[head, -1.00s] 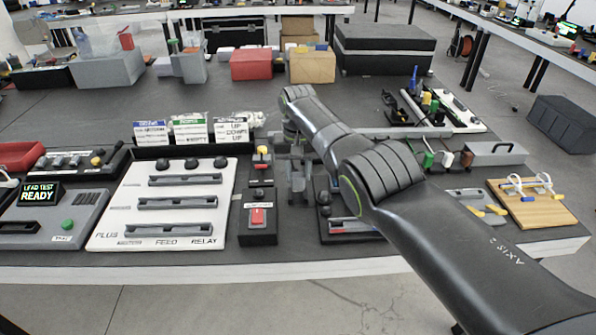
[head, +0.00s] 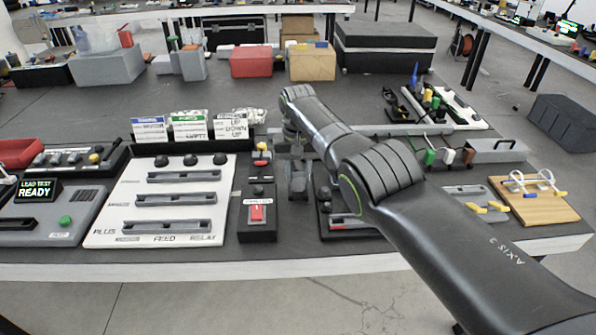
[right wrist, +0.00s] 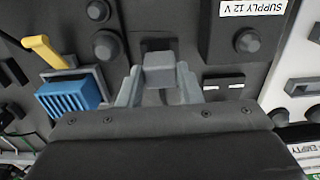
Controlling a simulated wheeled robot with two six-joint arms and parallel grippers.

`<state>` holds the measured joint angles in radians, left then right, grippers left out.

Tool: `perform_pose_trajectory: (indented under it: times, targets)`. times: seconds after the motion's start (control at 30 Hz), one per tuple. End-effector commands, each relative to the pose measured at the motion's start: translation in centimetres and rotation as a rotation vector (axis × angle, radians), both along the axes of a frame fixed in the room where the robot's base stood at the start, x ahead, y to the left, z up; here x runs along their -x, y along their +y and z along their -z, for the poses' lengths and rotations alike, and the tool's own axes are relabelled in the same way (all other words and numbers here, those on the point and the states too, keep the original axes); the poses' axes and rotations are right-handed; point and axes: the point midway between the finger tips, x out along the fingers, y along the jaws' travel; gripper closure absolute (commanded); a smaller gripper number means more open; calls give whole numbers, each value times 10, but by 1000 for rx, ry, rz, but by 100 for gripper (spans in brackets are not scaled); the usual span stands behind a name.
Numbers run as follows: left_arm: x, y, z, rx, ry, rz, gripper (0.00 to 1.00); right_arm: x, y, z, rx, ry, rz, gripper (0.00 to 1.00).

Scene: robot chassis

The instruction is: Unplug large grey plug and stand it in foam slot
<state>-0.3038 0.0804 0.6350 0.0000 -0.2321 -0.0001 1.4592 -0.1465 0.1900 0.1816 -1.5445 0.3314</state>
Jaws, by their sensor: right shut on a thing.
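My right gripper (head: 298,185) points down over the dark panel, just right of the small box with the red switch. In the right wrist view its fingers (right wrist: 158,88) are shut on a grey block, the large grey plug (right wrist: 158,68). The plug is at a dark opening in the panel; I cannot tell if it is still seated. In the head view the plug is hidden by the gripper and arm. I cannot make out the foam slot. My left gripper is not in view.
In the right wrist view, a blue connector (right wrist: 70,98) and yellow lever (right wrist: 48,50) lie left of the plug, and the supply box (right wrist: 243,35) right. The white relay panel (head: 160,205) and red switch box (head: 258,215) stand left of my right gripper.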

Motion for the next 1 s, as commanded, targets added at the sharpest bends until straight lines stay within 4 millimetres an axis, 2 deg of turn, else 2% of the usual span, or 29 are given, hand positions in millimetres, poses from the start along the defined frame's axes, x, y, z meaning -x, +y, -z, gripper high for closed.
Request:
perform_pose_trajectory:
  times: [0.53,0.57,0.73,1.0]
  targets:
    - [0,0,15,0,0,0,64,0,0,15,0,0,0,90]
    - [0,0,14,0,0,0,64,0,0,14,0,-1,0,67]
    - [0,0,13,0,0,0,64,0,0,13,0,0,0,45]
    - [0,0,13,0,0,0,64,0,0,14,0,0,0,43]
